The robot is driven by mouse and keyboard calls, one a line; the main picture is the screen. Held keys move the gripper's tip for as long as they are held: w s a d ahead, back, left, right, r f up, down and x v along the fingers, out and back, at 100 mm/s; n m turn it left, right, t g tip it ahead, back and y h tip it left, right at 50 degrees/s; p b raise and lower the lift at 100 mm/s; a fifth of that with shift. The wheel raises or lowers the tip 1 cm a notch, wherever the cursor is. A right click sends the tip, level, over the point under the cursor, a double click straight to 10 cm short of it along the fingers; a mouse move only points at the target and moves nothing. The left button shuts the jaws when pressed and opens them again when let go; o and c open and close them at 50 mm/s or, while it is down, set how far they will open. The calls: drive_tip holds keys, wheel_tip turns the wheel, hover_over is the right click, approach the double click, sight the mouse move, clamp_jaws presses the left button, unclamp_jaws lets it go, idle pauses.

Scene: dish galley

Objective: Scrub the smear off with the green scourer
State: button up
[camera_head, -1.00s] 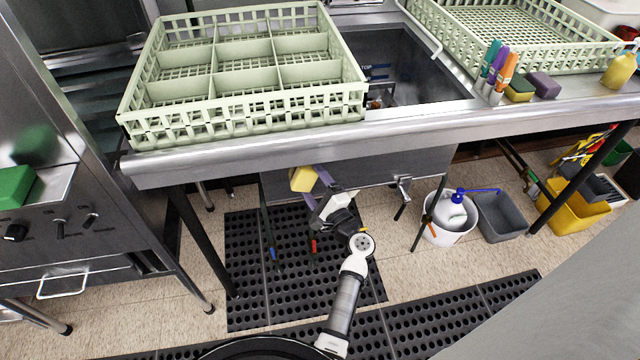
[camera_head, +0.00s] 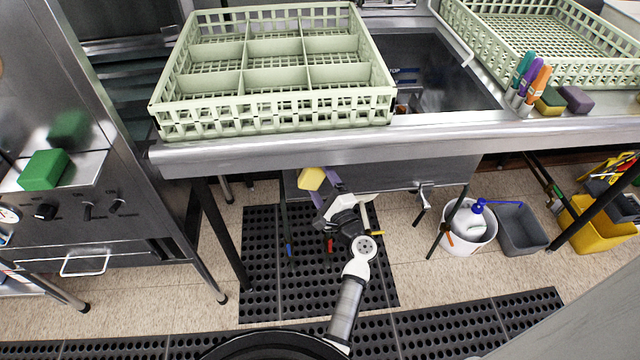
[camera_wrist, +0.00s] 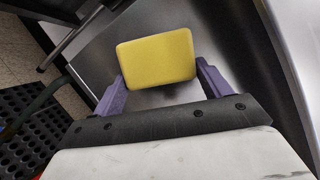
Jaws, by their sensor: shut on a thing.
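My gripper (camera_head: 322,186) is shut on a plain yellow block (camera_head: 311,178) below the front edge of the counter. In the wrist view the yellow block (camera_wrist: 157,58) sits between the purple fingers, its yellow face towards the camera; its far side is hidden. A green block (camera_head: 44,170) lies on a steel ledge of the machine at the left, well away from my gripper. A sponge with a green top and yellow lower part (camera_head: 549,101) stands on the counter at the right. I cannot make out a smear in either view.
A pale green divided rack (camera_head: 270,118) stands on the steel counter (camera_head: 230,154), left of the sink (camera_head: 445,90). Markers (camera_head: 525,80) and a dark purple sponge (camera_head: 575,99) are at the right. A white bucket (camera_head: 468,232) and grey tub (camera_head: 522,230) stand on the floor. Black table legs flank my arm.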

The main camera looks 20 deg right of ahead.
drive_tip(key=shift+s+d+f+b, duration=0.1)
drive_tip(key=shift+s+d+b, duration=0.35)
drive_tip(key=shift+d, duration=1)
drive_tip(key=shift+s+d+r+b, duration=0.1)
drive_tip(key=shift+s+d+b, duration=0.3)
drive_tip(key=shift+d, duration=1)
drive_tip(key=shift+s+d+f+b, duration=0.1)
drive_tip(key=shift+s+d+b, duration=0.3)
drive_tip(key=shift+d, duration=1.05)
drive_tip(key=shift+s+d+b, duration=0.2)
drive_tip(key=shift+d+b, duration=0.3)
drive_tip(key=shift+d, duration=0.75)
drive_tip(key=s+a+p, duration=0.1)
drive_tip(key=s, duration=0.4)
drive_tip(key=shift+s+a, duration=0.35)
drive_tip(key=shift+s, duration=0.05)
drive_tip(key=s, duration=0.3)
drive_tip(key=shift+a+p, duration=0.4)
drive_tip(key=shift+w, duration=0.1)
